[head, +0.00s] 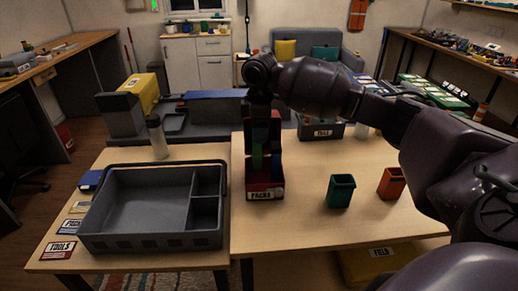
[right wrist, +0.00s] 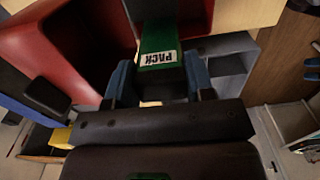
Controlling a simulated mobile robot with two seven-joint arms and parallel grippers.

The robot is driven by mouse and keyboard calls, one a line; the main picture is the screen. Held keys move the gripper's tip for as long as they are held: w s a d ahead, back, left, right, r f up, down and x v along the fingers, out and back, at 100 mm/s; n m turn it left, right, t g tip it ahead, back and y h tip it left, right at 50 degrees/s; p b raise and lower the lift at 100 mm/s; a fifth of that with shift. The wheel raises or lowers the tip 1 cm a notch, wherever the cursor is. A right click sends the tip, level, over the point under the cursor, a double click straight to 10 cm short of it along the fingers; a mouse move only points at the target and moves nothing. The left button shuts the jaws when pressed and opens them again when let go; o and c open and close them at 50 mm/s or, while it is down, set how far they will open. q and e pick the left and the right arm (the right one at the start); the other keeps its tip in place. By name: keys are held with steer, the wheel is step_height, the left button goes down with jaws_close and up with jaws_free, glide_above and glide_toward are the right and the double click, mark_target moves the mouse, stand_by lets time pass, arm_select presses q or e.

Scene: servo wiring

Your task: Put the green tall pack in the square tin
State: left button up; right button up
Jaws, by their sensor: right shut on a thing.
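The green tall pack (head: 257,158) stands upright at the red PACKS box (head: 265,193), in the middle of the head view. In the right wrist view the pack (right wrist: 158,38) shows a white PACK label between the blue finger pads. My right gripper (right wrist: 160,85) is shut on it, reaching down from above. I cannot tell whether the pack's lower end is clear of the box. A dark green square-mouthed container (head: 340,191) and an orange one (head: 391,183) stand right of the box; I cannot tell which is the square tin. My left gripper is out of view.
A large grey compartment tray (head: 110,240) fills the left table, with a TOOLS card (head: 58,250) beside it. A dark labelled bin (head: 321,132) stands at the back. The front of the right table is clear.

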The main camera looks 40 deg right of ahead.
mark_target(260, 147)
step_height(260, 147, down, 6)
steer(key=shift+r+b, duration=0.1)
steer(key=shift+b, duration=0.35)
steer(key=o, duration=0.9)
steer(key=shift+o, duration=0.2)
step_height(260, 147, up, 12)
steer(key=shift+r+p, duration=0.1)
steer(key=shift+p, duration=0.85)
